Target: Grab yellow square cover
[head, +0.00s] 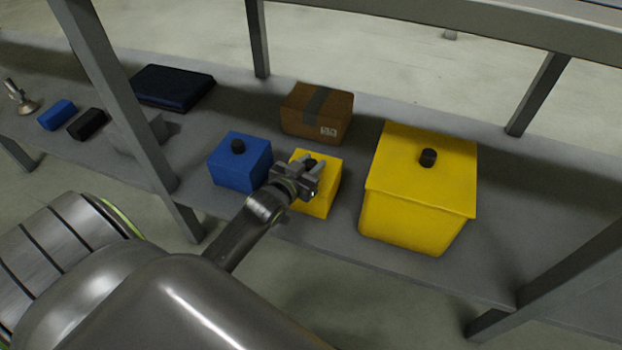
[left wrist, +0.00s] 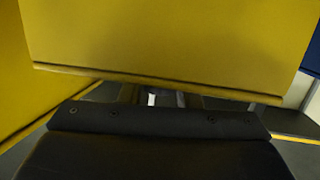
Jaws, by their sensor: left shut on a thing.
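The smaller yellow square cover (head: 328,186) is on the grey shelf between a blue square box and a large yellow box. My left gripper (head: 312,172) is over its top, shut on the dark knob, which the fingers mostly hide. In the left wrist view a yellow face (left wrist: 165,40) with a dark lower edge fills the upper part; the fingertips are not clear there. I cannot tell whether the cover is raised. My right gripper is not in view.
The blue box (head: 238,165) with a dark knob stands close on the left. The large yellow box (head: 420,190) stands on the right. A brown carton (head: 317,112) is behind. A grey post (head: 118,95) crosses at the left, and a rail runs above.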

